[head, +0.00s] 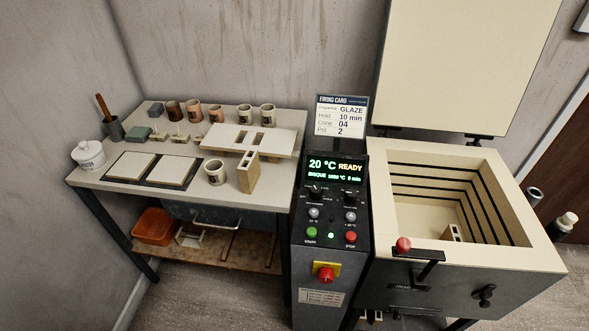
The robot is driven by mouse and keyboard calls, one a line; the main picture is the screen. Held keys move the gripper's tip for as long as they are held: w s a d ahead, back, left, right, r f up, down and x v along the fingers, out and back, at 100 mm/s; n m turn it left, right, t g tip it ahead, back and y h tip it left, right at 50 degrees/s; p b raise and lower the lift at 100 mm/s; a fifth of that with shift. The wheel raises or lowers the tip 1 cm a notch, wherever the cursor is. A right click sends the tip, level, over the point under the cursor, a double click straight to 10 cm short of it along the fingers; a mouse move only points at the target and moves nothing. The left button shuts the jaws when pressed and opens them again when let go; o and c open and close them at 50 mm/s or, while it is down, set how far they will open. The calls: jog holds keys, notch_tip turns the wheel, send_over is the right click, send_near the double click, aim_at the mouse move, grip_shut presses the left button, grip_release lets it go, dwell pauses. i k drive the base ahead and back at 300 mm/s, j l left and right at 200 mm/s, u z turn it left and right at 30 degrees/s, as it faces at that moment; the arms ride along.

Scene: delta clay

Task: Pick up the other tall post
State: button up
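One tall cream post (248,173) with a dark hole in its face stands upright near the front right corner of the work table (205,198). A similar cream post (453,233) with a dark opening stands inside the open kiln (409,218), on its floor near the front wall, which hides its lower part. My gripper is not in view.
A white slab with cutouts (222,136) lies right behind the table post. A numbered cup (215,172) stands close to its left. Several cups line the table's back. The control panel (331,215) rises between table and kiln. The kiln lid (470,60) is raised.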

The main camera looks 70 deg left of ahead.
aim_at(248, 171)
jog(key=u, duration=0.5)
jog(key=l+u, duration=0.1)
jog(key=u, duration=0.4)
jog(key=k+u, duration=0.1)
jog(key=u, duration=1.4)
jog(key=i+u, duration=0.15)
jog(key=u, duration=0.3)
